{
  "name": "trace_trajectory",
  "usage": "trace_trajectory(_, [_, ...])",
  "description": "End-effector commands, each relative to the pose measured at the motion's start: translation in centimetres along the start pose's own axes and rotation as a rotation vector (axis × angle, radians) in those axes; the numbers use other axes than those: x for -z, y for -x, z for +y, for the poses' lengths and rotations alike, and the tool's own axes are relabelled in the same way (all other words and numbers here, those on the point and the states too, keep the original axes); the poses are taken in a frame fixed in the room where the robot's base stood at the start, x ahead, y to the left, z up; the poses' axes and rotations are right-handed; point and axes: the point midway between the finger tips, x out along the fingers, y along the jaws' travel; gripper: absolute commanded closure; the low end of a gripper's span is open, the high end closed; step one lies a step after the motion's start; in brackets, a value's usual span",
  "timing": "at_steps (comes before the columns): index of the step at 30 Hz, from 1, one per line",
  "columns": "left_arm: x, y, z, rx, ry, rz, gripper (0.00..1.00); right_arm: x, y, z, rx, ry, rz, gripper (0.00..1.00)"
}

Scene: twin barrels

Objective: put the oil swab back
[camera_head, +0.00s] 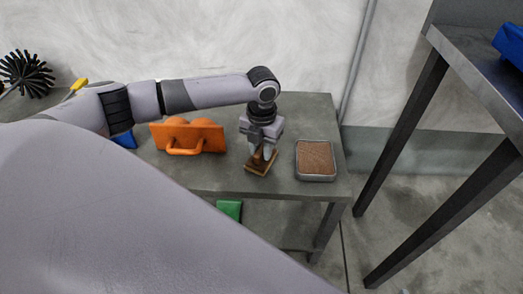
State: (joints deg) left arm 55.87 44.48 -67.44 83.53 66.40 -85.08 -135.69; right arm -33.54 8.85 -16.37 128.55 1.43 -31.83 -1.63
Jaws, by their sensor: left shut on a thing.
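The oil swab (259,165), a small brown block, is in the jaws of my left gripper (263,153), which is shut on it. The gripper points down over the grey table (230,182), left of a shallow tray (315,176) with a brown filling. The swab is at or just above the table top; I cannot tell whether it touches. It is beside the tray, not over it. My right gripper is not in view.
An orange piece with a handle (187,138) stands on the table to the left. A taller metal table (444,45) with a blue object (511,40) stands at the right. A green object (229,210) is below the table top. A black spiky brush (25,72) is far left.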

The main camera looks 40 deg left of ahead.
Motion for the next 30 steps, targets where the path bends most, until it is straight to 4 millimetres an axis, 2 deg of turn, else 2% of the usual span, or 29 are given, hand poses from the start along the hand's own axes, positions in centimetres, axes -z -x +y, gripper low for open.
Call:
trace_trajectory(8, [0.0,-0.1,0.0,0.000,0.000,0.000,1.00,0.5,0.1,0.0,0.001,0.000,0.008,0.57])
trace_trajectory(9, [0.0,-0.1,0.0,0.000,0.000,0.000,0.60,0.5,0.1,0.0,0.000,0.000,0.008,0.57])
trace_trajectory(10, [0.0,-0.1,0.0,0.000,0.000,-0.001,0.50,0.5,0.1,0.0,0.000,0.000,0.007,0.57])
trace_trajectory(11, [0.0,-0.1,0.0,0.000,0.000,-0.001,0.47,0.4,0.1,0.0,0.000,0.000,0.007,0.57])
trace_trajectory(19, [0.0,0.0,0.0,0.000,0.000,-0.001,0.47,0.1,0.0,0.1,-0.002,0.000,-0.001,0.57])
trace_trajectory(22, [-0.1,0.8,0.0,0.001,0.000,-0.003,0.47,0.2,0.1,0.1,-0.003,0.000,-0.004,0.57])
trace_trajectory(26, [-0.1,2.9,0.0,0.001,0.000,-0.004,0.47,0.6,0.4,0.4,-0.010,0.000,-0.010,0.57])
trace_trajectory(30, [-0.1,6.1,0.0,0.002,0.001,-0.004,0.47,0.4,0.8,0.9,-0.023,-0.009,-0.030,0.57])
